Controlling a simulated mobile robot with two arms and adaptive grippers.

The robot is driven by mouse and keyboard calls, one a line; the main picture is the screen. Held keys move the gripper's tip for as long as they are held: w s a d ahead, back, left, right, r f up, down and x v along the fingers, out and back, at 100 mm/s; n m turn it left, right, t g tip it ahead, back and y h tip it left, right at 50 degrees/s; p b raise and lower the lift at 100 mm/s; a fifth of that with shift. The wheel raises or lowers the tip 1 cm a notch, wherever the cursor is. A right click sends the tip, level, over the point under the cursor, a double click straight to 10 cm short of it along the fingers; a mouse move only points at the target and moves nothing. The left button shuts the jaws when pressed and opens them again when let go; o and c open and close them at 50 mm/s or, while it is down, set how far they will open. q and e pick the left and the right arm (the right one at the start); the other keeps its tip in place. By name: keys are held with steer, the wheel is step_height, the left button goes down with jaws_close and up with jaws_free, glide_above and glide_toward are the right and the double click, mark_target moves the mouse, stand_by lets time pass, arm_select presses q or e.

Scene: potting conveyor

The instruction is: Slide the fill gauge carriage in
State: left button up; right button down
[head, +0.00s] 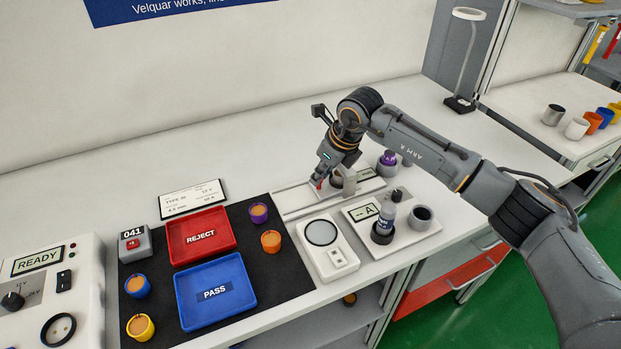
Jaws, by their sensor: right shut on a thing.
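The fill gauge carriage (349,182) shows as a grey upright part on a pale rail (293,199) behind the round-windowed device. My right gripper (319,184) comes down from above at the carriage's left side and is shut on it. The gripper and wrist hide much of the carriage, so the exact grip point is unclear. A dark round cup-like part sits low beside the grey upright. My left gripper is not in view.
A white device with a round window (321,232) stands in front of the rail. The red REJECT tray (201,252), blue PASS tray (247,277) and several filled pots lie left.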

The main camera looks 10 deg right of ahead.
steer(key=shift+w+d+r, duration=0.1)
steer(key=shift+d, duration=0.1)
steer(key=c, duration=1.3)
jaws_free()
steer(key=shift+o, duration=0.2)
